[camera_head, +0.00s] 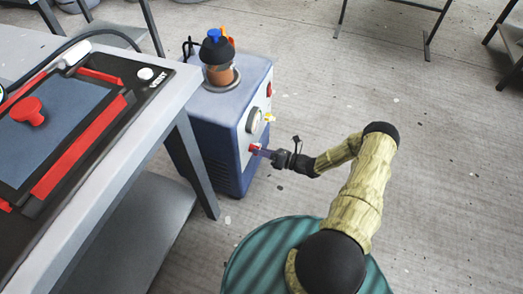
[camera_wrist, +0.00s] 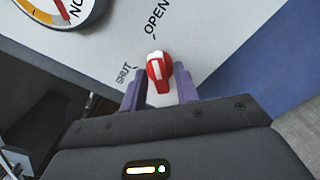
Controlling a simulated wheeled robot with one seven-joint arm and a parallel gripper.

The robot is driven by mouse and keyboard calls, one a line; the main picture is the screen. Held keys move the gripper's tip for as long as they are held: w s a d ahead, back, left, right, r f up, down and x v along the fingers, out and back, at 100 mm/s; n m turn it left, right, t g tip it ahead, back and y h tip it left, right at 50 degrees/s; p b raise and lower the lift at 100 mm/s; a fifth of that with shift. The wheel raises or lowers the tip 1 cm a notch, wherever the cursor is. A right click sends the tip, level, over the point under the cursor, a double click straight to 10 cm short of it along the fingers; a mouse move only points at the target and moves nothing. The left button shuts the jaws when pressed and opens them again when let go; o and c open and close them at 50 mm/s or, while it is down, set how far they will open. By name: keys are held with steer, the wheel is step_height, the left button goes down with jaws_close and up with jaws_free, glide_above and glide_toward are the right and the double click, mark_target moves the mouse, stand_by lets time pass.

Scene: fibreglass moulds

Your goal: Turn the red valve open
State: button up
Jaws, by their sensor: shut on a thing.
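The red valve (camera_wrist: 158,60) is a small knob with a white stripe on the light front panel (camera_wrist: 215,30) of a blue and white machine. In the wrist view the panel reads SHUT at the knob's left and OPEN above it. The white stripe runs nearly up and down in the picture, its upper end towards the OPEN mark. My gripper (camera_wrist: 159,87) has its two purple fingers on either side of the knob, shut on it. In the head view the valve (camera_head: 255,147) is small, with my gripper (camera_head: 262,152) reaching it from the right.
A round gauge (camera_head: 254,119) sits above the valve, and a red button (camera_head: 269,90) is higher up. A jar with a dark lid (camera_head: 217,53) stands on the machine. A table (camera_head: 130,137) with a red-clamped frame is at left.

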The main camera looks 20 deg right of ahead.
steer(key=shift+m, duration=0.3)
steer(key=o, duration=1)
steer(key=shift+c, duration=0.2)
steer(key=p+v, duration=0.2)
steer(key=v, duration=1.5)
steer(key=shift+s+d+p, duration=0.15)
steer(key=shift+p, duration=0.25)
steer(key=shift+r, duration=0.1)
